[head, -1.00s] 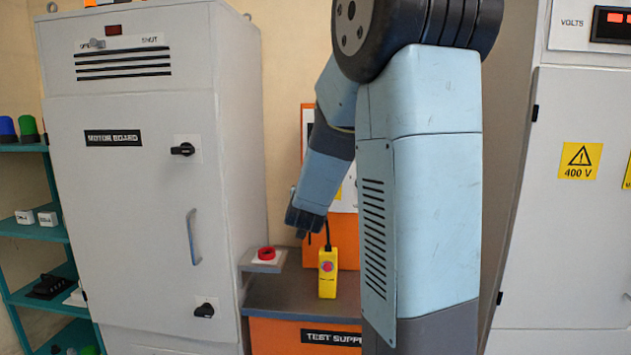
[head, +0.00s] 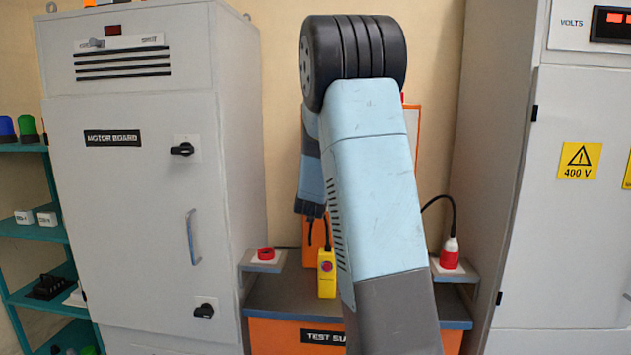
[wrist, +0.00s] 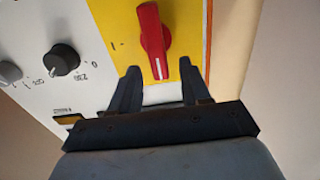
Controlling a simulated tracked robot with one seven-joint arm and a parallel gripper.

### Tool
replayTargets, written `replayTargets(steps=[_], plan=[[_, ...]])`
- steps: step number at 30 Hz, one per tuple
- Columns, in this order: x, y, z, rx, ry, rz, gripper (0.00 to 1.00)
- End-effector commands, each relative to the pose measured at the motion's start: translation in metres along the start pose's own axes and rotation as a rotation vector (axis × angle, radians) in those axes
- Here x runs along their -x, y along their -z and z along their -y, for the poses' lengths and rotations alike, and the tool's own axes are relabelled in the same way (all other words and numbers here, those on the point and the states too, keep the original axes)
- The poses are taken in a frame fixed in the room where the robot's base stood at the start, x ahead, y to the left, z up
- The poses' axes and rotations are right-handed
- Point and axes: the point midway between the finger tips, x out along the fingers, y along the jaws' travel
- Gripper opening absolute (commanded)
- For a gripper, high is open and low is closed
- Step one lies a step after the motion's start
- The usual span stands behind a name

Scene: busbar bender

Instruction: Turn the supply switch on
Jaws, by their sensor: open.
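The supply switch (wrist: 153,42) is a red rotary handle on a yellow plate (wrist: 188,95) in the wrist view. My gripper (wrist: 158,68) is open, one finger on each side of the handle's lower end in the picture. I cannot tell whether either finger touches it. In the head view my arm hides the switch and most of the orange-edged test supply panel (head: 411,130).
A black knob (wrist: 62,60) sits left of the switch. Grey cabinets (head: 130,220) flank the bench.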

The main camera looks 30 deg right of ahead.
Motion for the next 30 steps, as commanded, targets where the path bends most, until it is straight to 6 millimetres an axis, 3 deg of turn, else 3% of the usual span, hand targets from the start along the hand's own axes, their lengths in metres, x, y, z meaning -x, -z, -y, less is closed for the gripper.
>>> replayTargets(steps=[6, 18, 30], plan=[[-0.022, 0.0, 0.0, -0.001, 0.0, 0.0, 0.47], [-0.026, 0.0, 0.001, 0.0, 0.002, 0.0, 0.46], [-0.026, 0.0, 0.002, 0.0, 0.003, 0.0, 0.08]])
